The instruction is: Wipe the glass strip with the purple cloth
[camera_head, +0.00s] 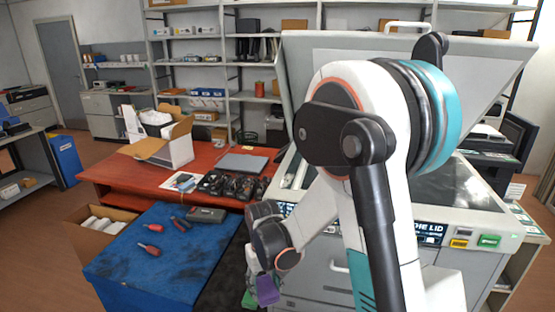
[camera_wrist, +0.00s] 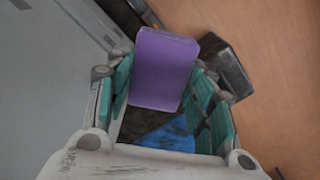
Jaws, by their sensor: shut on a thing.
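My gripper (camera_head: 262,288) hangs low in front of the grey copier (camera_head: 318,275), below its top. It is shut on the purple cloth (camera_head: 268,291), a folded block. In the wrist view, the purple cloth (camera_wrist: 164,68) sits between the teal finger pads of my gripper (camera_wrist: 162,88) and sticks out past the tips. The copier's lid (camera_head: 300,75) is raised. A narrow strip (camera_head: 297,172) shows at the left of its top, partly hidden by my arm; I cannot tell if it is the glass strip. Dark glass (camera_head: 455,190) shows at the right.
A blue-covered bench (camera_head: 150,265) with red-handled tools (camera_head: 150,250) stands left of my gripper. A red desk (camera_head: 120,182) behind it holds an open carton (camera_head: 175,150), a laptop (camera_head: 243,163) and black cartridges (camera_head: 235,187). Wooden floor (camera_wrist: 275,90) shows in the wrist view.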

